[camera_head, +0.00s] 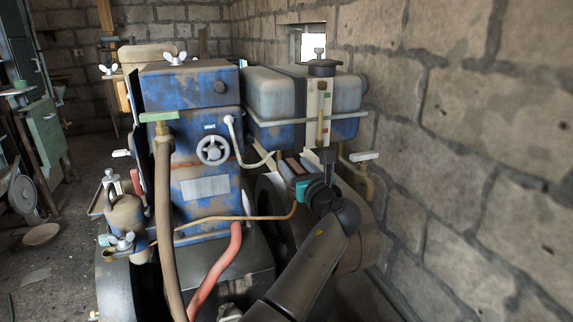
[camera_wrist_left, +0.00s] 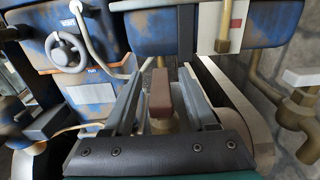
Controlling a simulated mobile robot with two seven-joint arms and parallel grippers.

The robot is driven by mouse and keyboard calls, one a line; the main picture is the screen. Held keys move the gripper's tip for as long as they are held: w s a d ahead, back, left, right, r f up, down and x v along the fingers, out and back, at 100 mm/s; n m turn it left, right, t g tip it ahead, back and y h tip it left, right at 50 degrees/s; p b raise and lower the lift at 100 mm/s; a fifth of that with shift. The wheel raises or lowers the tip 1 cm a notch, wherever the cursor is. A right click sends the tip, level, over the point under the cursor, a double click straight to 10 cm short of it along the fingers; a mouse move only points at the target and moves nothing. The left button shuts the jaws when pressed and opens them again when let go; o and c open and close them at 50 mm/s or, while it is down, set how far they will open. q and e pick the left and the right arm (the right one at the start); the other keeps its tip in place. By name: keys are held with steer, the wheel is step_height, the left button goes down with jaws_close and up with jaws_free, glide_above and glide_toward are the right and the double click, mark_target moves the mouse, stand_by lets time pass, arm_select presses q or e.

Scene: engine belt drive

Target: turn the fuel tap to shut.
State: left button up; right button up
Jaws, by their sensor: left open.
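In the left wrist view, a tap with a reddish-brown handle (camera_wrist_left: 160,94) sits on a brass body below the fuel tank (camera_wrist_left: 150,30); I take it for the fuel tap. My left gripper (camera_wrist_left: 160,80) is open, with one finger on each side of the handle and a visible gap on both sides. In the head view the blue-grey fuel tank (camera_head: 275,98) is fixed beside the blue engine (camera_head: 190,90). My left gripper (camera_head: 291,164) is just under it and mostly hides the tap there. My right gripper is not in view.
A white-handled tap (camera_head: 363,157) stands to the right of the gripper. A green-handled tap (camera_head: 158,117) and hose are at the left. A small handwheel (camera_head: 212,150) and a thin brass pipe (camera_head: 270,217) are close by. The stone wall (camera_head: 470,150) bounds the right.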

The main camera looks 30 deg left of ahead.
arm_select(q)
steer(key=shift+w+a, duration=0.15)
steer(key=shift+w, duration=0.05)
jaws_close()
stand_by(0.5)
